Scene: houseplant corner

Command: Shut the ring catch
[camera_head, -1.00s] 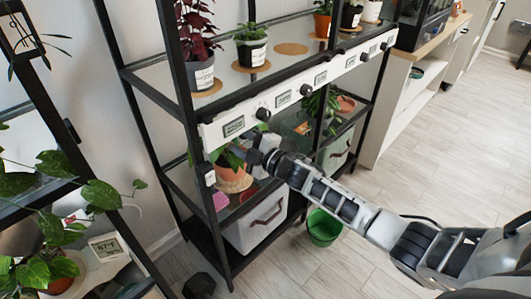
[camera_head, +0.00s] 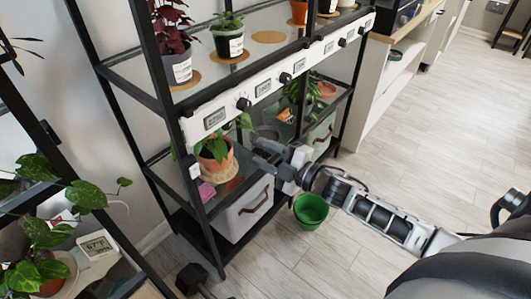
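I cannot make out a ring catch for certain. A small white fitting (camera_head: 194,170) sits on the near black post of the plant shelf, but its details are too small to tell. My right gripper (camera_head: 262,155) reaches in from the right in front of the lower shelf. Its two dark fingers point left and look apart, with nothing seen between them. It is to the right of the potted plant (camera_head: 217,163) on that shelf, and I cannot tell whether they touch. My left gripper is not in view.
A white strip (camera_head: 213,119) with dark knobs and labels runs along the shelf front. Potted plants stand above it. A grey bin (camera_head: 239,213) sits below, with green pots (camera_head: 311,212) on the floor beside it. A dark object (camera_head: 193,279) lies on the floor. Open floor is at right.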

